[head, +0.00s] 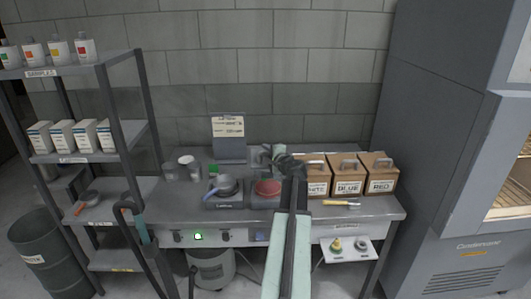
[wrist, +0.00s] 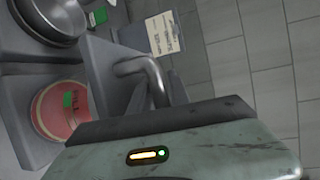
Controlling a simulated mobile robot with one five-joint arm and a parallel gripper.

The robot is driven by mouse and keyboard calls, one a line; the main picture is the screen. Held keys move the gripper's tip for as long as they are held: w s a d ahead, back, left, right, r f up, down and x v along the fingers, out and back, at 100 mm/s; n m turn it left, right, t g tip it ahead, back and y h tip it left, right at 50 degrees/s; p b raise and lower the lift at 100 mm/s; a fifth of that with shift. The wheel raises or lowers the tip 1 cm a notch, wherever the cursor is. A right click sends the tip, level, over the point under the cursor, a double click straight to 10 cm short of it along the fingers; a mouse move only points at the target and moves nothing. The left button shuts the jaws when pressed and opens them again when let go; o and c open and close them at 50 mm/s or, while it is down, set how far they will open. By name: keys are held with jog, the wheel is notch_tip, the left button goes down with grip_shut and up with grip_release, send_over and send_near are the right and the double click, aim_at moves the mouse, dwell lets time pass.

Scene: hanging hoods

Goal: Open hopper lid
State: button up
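A grey panel (wrist: 112,72) with a bent metal handle (wrist: 150,75) stands beside a red round dish in the wrist view. It may be the hopper lid, but I cannot confirm this. The red dish (head: 268,187) sits on the grey bench unit and also shows in the wrist view (wrist: 48,108), with a green mark inside. My gripper (head: 275,157) is above the bench, just behind the dish in the head view, and hides what lies beneath it. In the wrist view the handle is close beyond its body. Its fingers are not clear, and I see nothing held.
A pan (head: 226,185) stands left of the dish. Several labelled boxes with handles (head: 348,177) stand at right, with a yellow-handled tool (head: 341,203) in front. A sign (head: 228,126) rises behind. A shelf rack (head: 118,100) is at left and a large cabinet (head: 435,140) at right.

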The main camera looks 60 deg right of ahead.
grip_shut()
dwell(1.1)
